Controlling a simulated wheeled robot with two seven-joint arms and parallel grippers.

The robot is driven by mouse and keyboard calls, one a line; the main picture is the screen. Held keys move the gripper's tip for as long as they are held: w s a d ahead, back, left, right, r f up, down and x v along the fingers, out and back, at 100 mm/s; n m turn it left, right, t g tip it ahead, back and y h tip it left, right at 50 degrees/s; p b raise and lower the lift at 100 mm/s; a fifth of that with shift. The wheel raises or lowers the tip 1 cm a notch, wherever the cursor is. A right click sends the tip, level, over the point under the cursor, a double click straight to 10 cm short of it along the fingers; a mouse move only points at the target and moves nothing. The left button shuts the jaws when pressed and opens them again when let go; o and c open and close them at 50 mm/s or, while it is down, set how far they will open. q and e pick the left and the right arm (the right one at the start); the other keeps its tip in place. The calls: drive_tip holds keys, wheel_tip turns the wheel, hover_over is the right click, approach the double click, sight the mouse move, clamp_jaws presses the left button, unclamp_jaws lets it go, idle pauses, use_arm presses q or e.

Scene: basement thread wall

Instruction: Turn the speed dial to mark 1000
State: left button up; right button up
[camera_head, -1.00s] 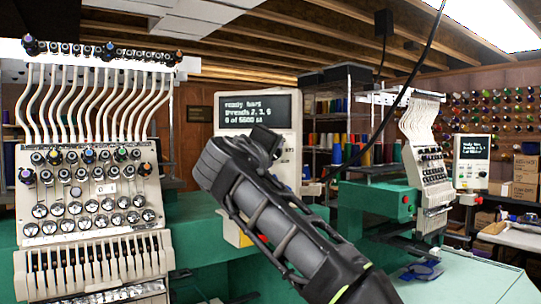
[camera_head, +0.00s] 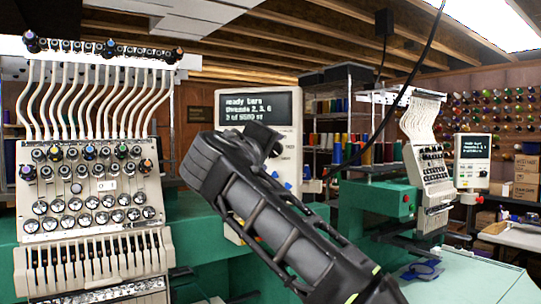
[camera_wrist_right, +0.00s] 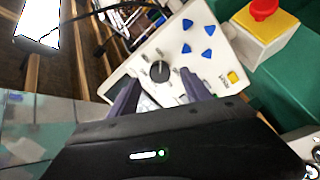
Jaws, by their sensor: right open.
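The speed dial is a black round knob (camera_wrist_right: 159,71) on a pale control panel (camera_wrist_right: 205,52) in the right wrist view. My right gripper (camera_wrist_right: 158,78) is open, with one finger on each side of the dial. I cannot tell whether the fingers touch it. The dial's marks are too small to read. In the head view my right gripper (camera_head: 262,145) is in front of the panel (camera_head: 292,145) and hides the dial. The panel's dark screen (camera_head: 257,107) shows lines of text, partly blurred. My left gripper is not in view.
Blue triangular buttons (camera_wrist_right: 208,54) and a yellow button (camera_wrist_right: 232,77) are on the panel near the dial. A red button (camera_wrist_right: 264,8) on a yellow-topped box is close by. The multi-needle machine head (camera_head: 92,205) stands left, and another machine (camera_head: 430,170) right.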

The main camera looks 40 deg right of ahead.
drive_tip(key=shift+b+v, duration=0.3)
drive_tip(key=shift+v, duration=1.95)
